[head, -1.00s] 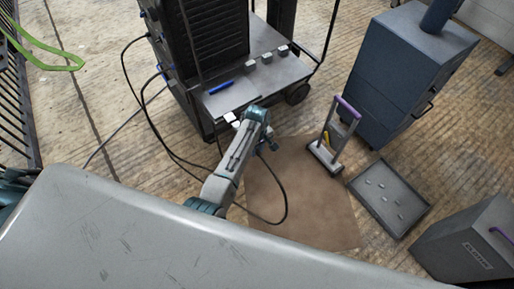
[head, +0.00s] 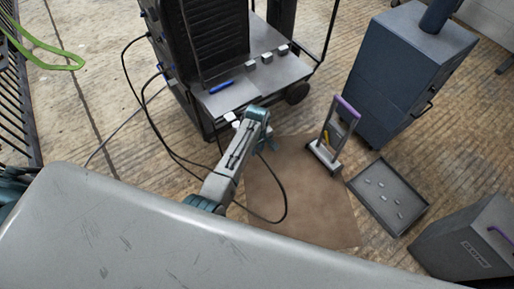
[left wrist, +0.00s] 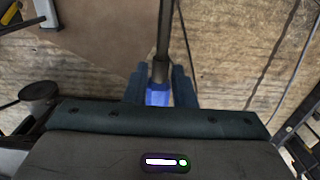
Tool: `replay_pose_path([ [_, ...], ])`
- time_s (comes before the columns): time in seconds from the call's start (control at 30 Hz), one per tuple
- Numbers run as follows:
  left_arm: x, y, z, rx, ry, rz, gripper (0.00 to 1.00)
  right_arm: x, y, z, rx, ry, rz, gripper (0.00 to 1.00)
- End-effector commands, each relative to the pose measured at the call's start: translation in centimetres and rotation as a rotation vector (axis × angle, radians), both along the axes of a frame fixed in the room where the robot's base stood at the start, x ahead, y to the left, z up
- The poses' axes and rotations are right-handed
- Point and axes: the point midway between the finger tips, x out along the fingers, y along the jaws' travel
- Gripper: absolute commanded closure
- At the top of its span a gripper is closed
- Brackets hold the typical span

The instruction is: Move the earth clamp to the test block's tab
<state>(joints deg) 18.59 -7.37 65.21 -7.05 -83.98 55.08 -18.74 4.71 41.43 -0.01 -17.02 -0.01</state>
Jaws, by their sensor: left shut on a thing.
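I cannot tell for sure that this is the earth clamp. Small grey blocks (head: 267,58) sit on the cart's shelf; I cannot tell which thing is the test block, and its tab is not clear. My right gripper is not in view.
The cart (head: 285,70) carries a blue marker-like stick (head: 221,87). Black cables (head: 285,205) loop over the brown mat (head: 310,210). A purple-handled stand (head: 325,155), a shallow tray (head: 408,213) and a blue cabinet (head: 400,85) stand to the right.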

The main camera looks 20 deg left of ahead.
Motion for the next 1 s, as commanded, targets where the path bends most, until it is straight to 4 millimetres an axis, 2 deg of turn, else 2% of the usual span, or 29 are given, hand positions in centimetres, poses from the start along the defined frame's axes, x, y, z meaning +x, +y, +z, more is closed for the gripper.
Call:
replay_pose_path([
  [0.53, 1.1, 1.2, 0.1, 0.000, -0.001, 0.000, 1.00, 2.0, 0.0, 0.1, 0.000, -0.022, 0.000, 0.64],
  [1.0, 1.1, 1.4, 0.1, 0.000, -0.001, 0.000, 1.00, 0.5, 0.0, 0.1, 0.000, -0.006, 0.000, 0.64],
])
